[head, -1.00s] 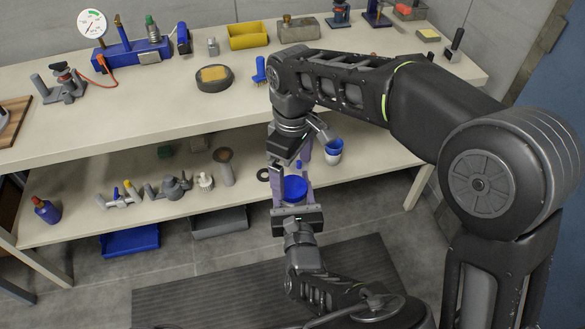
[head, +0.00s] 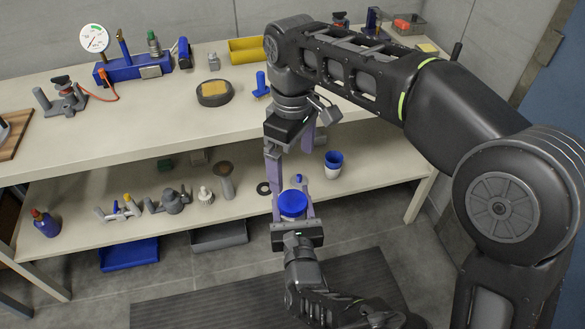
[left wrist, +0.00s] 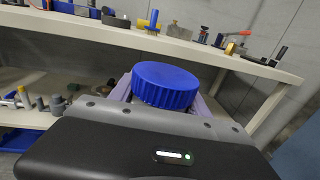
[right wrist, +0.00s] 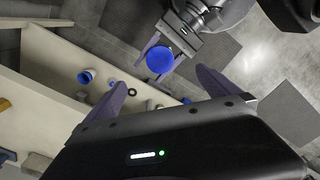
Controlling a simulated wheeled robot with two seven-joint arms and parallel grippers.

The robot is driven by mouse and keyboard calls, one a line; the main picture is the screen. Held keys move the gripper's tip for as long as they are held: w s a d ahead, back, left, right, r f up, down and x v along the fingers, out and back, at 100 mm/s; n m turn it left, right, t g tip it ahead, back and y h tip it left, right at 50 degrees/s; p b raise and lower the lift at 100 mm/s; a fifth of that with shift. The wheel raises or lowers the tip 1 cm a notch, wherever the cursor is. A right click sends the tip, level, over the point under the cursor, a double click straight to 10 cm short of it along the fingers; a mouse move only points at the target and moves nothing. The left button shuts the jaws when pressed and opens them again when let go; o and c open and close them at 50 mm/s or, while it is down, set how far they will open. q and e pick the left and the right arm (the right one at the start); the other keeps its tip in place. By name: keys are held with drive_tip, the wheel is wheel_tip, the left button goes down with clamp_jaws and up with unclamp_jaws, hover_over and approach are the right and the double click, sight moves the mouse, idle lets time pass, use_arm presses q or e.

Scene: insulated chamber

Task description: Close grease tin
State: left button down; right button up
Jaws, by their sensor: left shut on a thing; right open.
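The grease tin (head: 291,216) has a round, ribbed blue lid (head: 292,203) seated on top and looking level; its pale body is mostly hidden. My left gripper (head: 293,210) is shut on the tin from the front, one finger on each side, below the lid. The lid also shows in the left wrist view (left wrist: 166,84) and the right wrist view (right wrist: 160,59). My right gripper (head: 291,160) is open and empty above the tin, its fingers pointing down, apart from the lid. Whether the lid is fully tight I cannot tell.
A blue-and-white cup (head: 333,163), a dark ring (head: 263,188) and several small tools stand on the lower shelf (head: 85,222) behind the tin. The workbench top (head: 170,110) is above and behind. Open floor lies in front.

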idle(0.5)
drive_tip(key=w+d+f+m+t+y, duration=0.1)
drive_tip(key=w+d+f+m, duration=0.2)
drive_tip(key=d+f, duration=0.5)
drive_tip(key=w+d+f+m+y, duration=0.1)
drive_tip(key=w+d+f+m, duration=0.35)
drive_tip(key=f, duration=0.65)
drive_tip(key=s+a+f+m+y, duration=0.2)
drive_tip(key=s+f+m, duration=0.1)
drive_tip(key=s+f, duration=1.15)
drive_tip(key=s+f+m, duration=0.4)
drive_tip(key=s+f, duration=0.3)
drive_tip(key=s, duration=0.5)
drive_tip(key=shift+s+d, duration=0.2)
drive_tip(key=shift+d, duration=0.1)
drive_tip(key=shift+f, duration=0.1)
